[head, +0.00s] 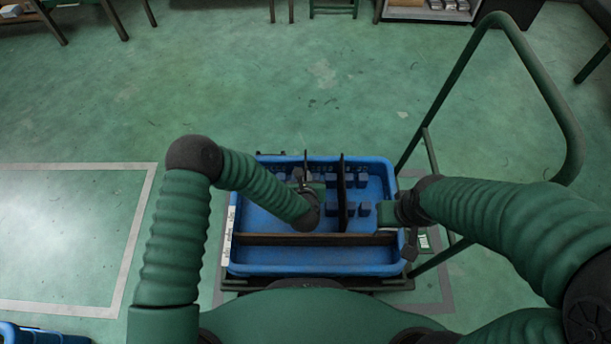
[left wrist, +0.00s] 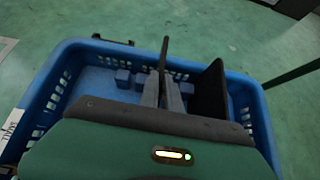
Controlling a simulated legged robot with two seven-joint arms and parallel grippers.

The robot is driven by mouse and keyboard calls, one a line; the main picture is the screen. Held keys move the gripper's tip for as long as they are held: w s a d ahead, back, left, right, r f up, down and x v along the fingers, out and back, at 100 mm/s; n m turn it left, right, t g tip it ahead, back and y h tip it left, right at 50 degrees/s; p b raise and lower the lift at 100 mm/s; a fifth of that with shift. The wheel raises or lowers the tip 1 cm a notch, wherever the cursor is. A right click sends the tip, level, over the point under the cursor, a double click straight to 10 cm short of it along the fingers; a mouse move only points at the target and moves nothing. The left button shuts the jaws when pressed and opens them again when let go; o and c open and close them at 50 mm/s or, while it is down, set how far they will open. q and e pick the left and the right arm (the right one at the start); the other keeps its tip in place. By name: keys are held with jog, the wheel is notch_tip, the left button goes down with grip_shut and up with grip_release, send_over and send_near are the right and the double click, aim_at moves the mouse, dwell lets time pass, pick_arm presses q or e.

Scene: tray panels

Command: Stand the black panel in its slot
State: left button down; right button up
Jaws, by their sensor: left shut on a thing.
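A black panel (head: 306,162) shows edge-on and roughly upright over the left half of the blue tray (head: 262,268). My left gripper (head: 305,188) is shut on it, and the grip also shows in the left wrist view (left wrist: 162,88), where the panel (left wrist: 165,50) rises above the fingers. Small blue slot blocks (head: 332,180) stand on the tray floor, some near the held panel (left wrist: 123,77). The panel's lower edge is hidden, so I cannot tell if it sits in a slot. My right gripper (head: 408,238) is by the tray's right rim; its jaws are unclear.
A second dark panel (head: 342,190) stands upright right of the held one, also in the left wrist view (left wrist: 209,92). A long dark divider (head: 320,239) crosses the tray's near part. A green rail (head: 545,80) rises at right. The near compartment looks empty.

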pick_arm(q)
jog(key=shift+f+b, duration=0.65)
jog(key=shift+f, duration=0.4)
jog(key=c, duration=1.5)
grip_release()
jog(key=shift+r, duration=0.1)
jog(key=p+v, duration=0.7)
jog(key=v, duration=0.9)
jog(key=shift+s+r+p, duration=0.1)
jog(key=shift+s+p, duration=0.1)
jog(key=shift+p, duration=0.15)
jog(key=shift+s, duration=0.15)
